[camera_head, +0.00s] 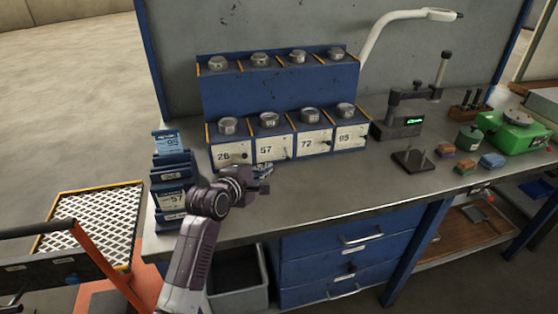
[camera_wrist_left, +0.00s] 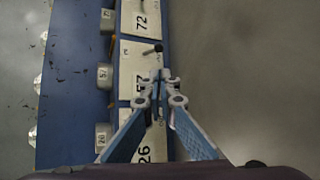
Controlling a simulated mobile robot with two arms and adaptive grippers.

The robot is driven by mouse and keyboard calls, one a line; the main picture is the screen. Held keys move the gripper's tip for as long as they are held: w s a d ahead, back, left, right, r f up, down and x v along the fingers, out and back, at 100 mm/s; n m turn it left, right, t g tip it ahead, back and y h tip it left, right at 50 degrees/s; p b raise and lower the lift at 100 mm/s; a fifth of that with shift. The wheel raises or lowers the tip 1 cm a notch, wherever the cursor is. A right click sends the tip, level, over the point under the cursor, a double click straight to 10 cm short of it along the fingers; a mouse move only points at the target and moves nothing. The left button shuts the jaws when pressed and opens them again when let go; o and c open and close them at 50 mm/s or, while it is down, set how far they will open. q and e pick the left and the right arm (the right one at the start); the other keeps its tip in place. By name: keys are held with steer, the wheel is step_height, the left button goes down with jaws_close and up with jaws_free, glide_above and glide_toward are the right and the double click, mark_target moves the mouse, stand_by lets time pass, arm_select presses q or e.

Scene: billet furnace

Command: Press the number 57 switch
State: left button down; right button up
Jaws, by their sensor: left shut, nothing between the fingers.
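The white panel numbered 57 (camera_head: 270,150) is on the lower front of the blue rack, between panels 26 (camera_head: 228,154) and 72 (camera_head: 312,143). Its small dark switch (camera_head: 287,155) is at the panel's lower right. My left gripper (camera_head: 266,170) is low in front of panel 57, shut and empty. In the left wrist view its closed fingertips (camera_wrist_left: 160,76) partly cover panel 57 (camera_wrist_left: 128,65), and a dark switch lever (camera_wrist_left: 152,49) shows just beyond them. I see a small gap between the tips and lever in that view; depth is unclear. My right gripper is out of view.
A fourth panel with its switch (camera_head: 347,137) stands at the rack's right end. Blue holders with cards (camera_head: 172,180) stand left of my gripper. The grey tabletop (camera_head: 330,185) before the rack is clear.

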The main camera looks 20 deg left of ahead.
arm_select(q)
steer(key=x, duration=0.8)
steer(key=shift+w, duration=0.1)
steer(key=shift+w+f, duration=0.25)
steer(key=shift+w, duration=0.35)
steer(key=shift+w+f, duration=0.1)
steer(key=shift+w, duration=0.1)
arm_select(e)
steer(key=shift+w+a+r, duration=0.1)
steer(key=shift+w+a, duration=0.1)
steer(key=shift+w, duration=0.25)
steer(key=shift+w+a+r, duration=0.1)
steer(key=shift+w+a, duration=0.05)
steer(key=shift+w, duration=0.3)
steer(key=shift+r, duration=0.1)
